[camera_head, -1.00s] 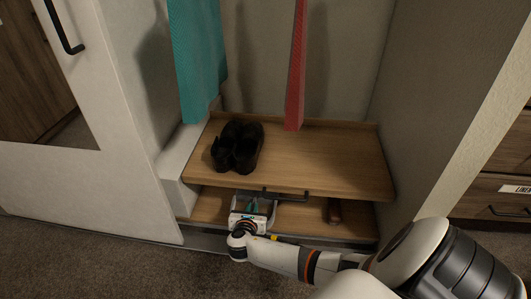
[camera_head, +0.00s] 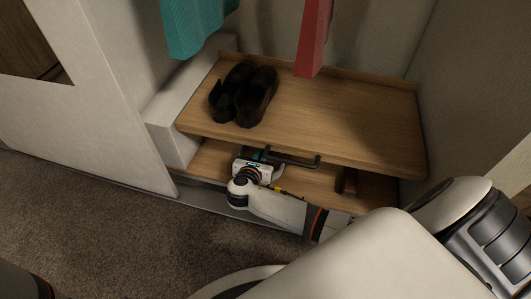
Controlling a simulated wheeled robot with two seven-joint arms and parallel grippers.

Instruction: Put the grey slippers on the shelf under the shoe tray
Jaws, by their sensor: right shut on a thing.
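The shoe tray (camera_head: 345,120) is a wooden pull-out board with a black handle (camera_head: 292,160) at its front edge. Below it is the lower wooden shelf (camera_head: 212,160). My right gripper (camera_head: 262,160) reaches in under the tray's front edge, low over the shelf. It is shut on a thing. A small light grey edge (camera_head: 279,172) shows beside it, which fits the grey slippers, but the gripper and the tray hide most of it. I cannot tell whether it touches the shelf. My left gripper is out of view.
A pair of black shoes (camera_head: 243,95) stands on the tray's left part. A dark brown object (camera_head: 349,182) is on the lower shelf at right. Teal cloth (camera_head: 195,25) and red cloth (camera_head: 314,38) hang above. A white door (camera_head: 75,120) is at left.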

